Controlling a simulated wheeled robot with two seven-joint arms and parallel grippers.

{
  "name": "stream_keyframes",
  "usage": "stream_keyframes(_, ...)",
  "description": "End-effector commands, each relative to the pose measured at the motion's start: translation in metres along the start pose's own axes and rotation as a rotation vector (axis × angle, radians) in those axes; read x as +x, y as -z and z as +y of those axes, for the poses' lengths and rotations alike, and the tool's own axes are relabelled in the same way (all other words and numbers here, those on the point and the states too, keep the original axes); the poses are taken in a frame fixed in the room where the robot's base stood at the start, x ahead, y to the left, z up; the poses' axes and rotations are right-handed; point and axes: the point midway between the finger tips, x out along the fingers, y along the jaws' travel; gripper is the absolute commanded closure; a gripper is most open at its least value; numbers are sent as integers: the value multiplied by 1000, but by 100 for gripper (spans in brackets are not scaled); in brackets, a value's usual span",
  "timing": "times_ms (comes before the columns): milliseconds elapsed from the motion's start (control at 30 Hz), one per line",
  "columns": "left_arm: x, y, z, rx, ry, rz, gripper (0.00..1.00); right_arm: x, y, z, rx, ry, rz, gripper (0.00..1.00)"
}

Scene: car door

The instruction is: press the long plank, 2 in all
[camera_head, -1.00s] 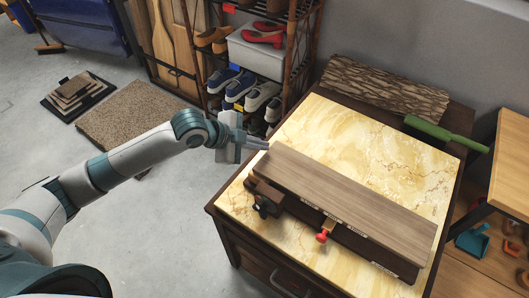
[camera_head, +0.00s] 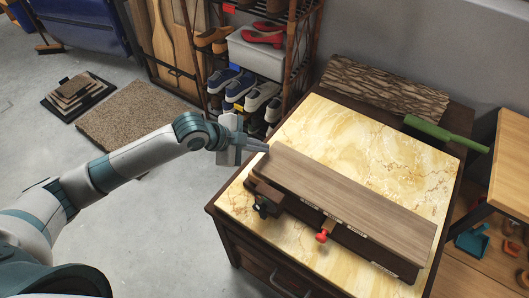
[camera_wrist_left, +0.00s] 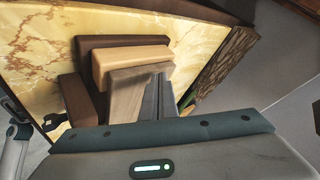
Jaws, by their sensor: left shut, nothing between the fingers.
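The long plank (camera_head: 352,203) is a flat brown wooden board on top of a dark wooden fixture (camera_head: 375,253) on the marble-topped cabinet. My left gripper (camera_head: 267,149) is shut and empty at the plank's near-left end, close to its edge; I cannot tell whether it touches. In the left wrist view, the shut fingers (camera_wrist_left: 160,88) lie beside a wood-grained board (camera_wrist_left: 125,93), which appears to be the plank, with a tan block and dark brown blocks beyond.
A red knob (camera_head: 321,237) and a dark knob (camera_head: 262,208) stick out from the fixture's front. A green-handled tool (camera_head: 430,129) and a bark-like slab (camera_head: 385,88) lie at the back. The marble top (camera_head: 345,130) is clear behind the plank.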

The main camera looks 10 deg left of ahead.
Motion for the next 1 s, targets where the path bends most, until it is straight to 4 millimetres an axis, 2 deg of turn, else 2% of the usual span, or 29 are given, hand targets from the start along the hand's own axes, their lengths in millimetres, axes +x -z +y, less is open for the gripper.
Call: stream_keyframes(1000, 6, -4, 4, -1, -1, -2, 100, 3, -1, 0, 0, 0, 0, 73)
